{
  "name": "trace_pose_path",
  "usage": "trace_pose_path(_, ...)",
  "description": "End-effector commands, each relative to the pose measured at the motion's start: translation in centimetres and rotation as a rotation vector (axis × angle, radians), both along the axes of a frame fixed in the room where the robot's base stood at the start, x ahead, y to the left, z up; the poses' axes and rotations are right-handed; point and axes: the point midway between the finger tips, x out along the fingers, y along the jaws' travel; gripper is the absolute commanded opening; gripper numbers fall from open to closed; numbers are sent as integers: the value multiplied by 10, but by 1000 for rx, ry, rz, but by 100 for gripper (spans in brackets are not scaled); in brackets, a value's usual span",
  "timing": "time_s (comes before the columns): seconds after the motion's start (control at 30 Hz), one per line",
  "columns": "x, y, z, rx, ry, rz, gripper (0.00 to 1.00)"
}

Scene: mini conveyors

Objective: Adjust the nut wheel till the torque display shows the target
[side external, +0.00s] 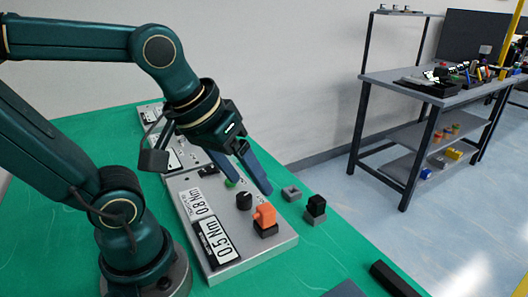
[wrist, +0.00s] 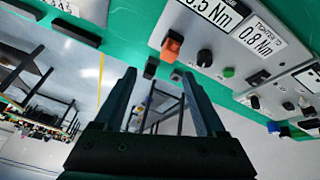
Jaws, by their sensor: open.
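The grey panel (side external: 278,239) carries a torque display (side external: 217,239) reading 0.5 Nm. The label (side external: 196,204) beside it reads 0.8 Nm; in the wrist view this label (wrist: 256,42) reads "tighten to". A round black knob (side external: 244,201) stands on the panel and looks like the nut wheel; it also shows in the wrist view (wrist: 204,58). An orange part (side external: 265,213) on a black base stands beside it. My gripper (side external: 254,187) is open and empty above the panel's far side, apart from the knob. Its fingers also show in the wrist view (wrist: 157,74).
A green button (side external: 230,183) sits near the knob. A grey block (side external: 291,193) and a black block on a grey base (side external: 316,207) stand on the green table beyond the panel. More panels (side external: 181,157) stand to the left. Dark bars (side external: 393,281) lie at the front right.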

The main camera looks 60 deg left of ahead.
Motion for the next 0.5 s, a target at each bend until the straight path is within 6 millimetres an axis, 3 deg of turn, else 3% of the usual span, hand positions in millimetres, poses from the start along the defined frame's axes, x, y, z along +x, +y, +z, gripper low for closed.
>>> trace_pose_path(0.27,37,41,-18,-132,163,460,73)
trace_pose_path(0.5,53,85,-53,-203,315,782,73)
